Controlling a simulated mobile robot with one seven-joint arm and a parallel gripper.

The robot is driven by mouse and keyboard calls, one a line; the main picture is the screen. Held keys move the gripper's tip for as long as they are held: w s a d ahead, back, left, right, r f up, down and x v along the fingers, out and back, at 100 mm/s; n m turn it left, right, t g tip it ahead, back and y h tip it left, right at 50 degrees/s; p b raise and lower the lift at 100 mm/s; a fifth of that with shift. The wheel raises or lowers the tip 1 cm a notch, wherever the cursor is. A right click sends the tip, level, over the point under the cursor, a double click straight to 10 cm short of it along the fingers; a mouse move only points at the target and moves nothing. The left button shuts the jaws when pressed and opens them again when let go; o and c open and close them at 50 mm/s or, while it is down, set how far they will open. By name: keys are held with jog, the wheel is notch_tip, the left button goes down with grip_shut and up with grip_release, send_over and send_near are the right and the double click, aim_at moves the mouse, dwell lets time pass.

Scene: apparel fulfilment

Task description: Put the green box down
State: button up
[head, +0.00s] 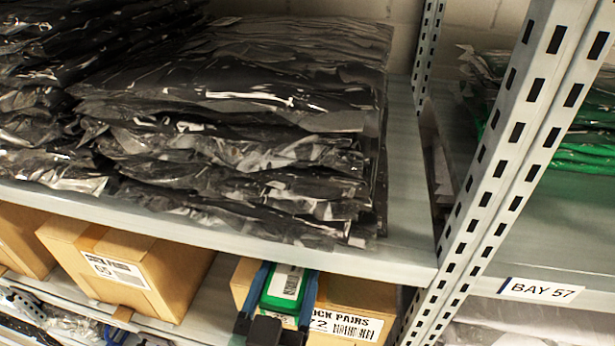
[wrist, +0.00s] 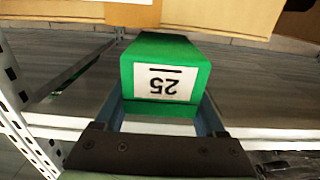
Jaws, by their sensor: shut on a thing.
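The green box (head: 284,290) has a white label on it and sits between the fingers of my gripper (head: 276,292) at the bottom of the head view. In the wrist view the green box (wrist: 170,75) shows its end with a label reading 25, upside down. My gripper (wrist: 165,120) is shut on it, one blue finger along each side. A grey shelf surface (wrist: 70,70) lies around the box in the wrist view. I cannot tell whether the box touches it.
Cardboard boxes (head: 130,265) stand on the lower shelf, one right behind the green box. The upper shelf (head: 395,255) with stacked black plastic-wrapped garments (head: 230,120) overhangs it. A perforated metal post (head: 490,180) stands at the right, beside a BAY 57 label (head: 541,290).

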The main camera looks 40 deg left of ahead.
jog(key=p+x, duration=0.2)
jog(key=x, duration=0.5)
jog(key=p+x, duration=0.1)
jog(key=x, duration=0.3)
jog(key=shift+w+r, duration=0.15)
jog(key=shift+f+p, duration=0.35)
jog(key=shift+f, duration=0.15)
jog(key=shift+d, duration=0.1)
jog(key=shift+f, duration=0.15)
jog(key=o, duration=1.3)
